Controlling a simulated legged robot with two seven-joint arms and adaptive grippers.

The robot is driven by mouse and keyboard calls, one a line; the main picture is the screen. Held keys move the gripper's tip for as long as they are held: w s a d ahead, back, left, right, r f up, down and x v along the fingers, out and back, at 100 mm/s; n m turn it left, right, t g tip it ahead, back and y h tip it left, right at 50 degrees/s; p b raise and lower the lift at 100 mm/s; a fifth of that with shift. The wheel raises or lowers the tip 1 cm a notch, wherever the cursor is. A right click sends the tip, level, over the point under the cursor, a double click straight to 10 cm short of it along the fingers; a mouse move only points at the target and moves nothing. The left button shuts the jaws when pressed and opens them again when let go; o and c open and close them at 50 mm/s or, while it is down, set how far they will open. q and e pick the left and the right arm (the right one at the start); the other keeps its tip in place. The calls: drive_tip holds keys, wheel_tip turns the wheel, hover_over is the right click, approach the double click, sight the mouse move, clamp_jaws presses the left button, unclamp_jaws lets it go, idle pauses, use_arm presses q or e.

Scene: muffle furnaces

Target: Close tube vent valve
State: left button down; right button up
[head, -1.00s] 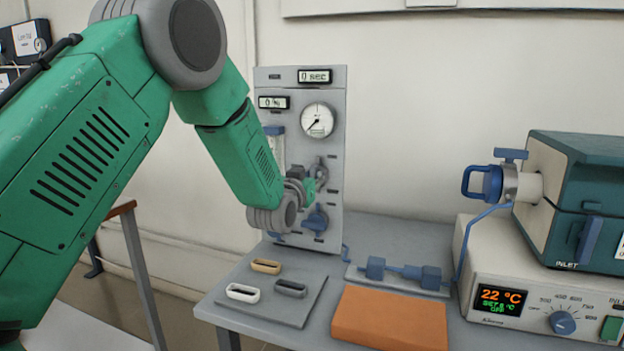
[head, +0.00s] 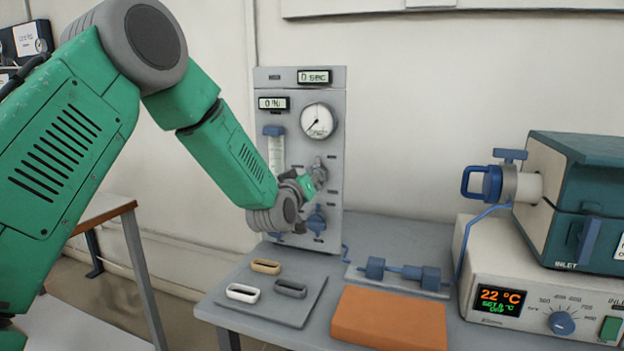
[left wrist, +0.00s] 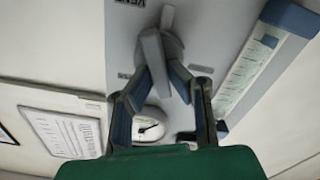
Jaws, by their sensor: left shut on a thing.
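The grey control panel (head: 333,110) stands against the wall at the back of the bench. The vent valve (head: 320,166) is a grey knob with a lever on the panel, below the round gauge. In the left wrist view, which looks upside down, the valve's grey handle (left wrist: 153,48) sits beside a "VENT" label. My left gripper (head: 314,176) is at this valve. In the left wrist view, its dark fingers (left wrist: 164,76) close in on the handle from both sides and are shut on it. The gripper partly hides the valve in the head view. My right gripper is not in view.
A blue valve knob (head: 317,221) is just below the left gripper. A flow tube (head: 276,150) is on the panel's left.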

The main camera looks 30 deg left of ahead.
use_arm(q)
drive_tip(key=shift+s+a+f+n+b, duration=0.1)
drive_tip(key=shift+f+n+b, duration=0.45)
drive_tip(key=shift+n, duration=1.55)
drive_tip(key=shift+w+n+b, duration=0.1)
drive_tip(key=shift+n+b, duration=0.85)
drive_tip(key=shift+n, duration=1.15)
drive_tip(key=shift+s+a+f+n+b, duration=0.1)
drive_tip(key=shift+f+n+b, duration=0.45)
drive_tip(key=shift+n, duration=1.55)
drive_tip(key=shift+r, duration=0.25)
drive_tip(key=c, duration=1.5)
unclamp_jaws()
drive_tip(key=shift+c, duration=0.2)
drive_tip(key=shift+r, duration=0.1)
drive_tip(key=shift+r, duration=0.1)
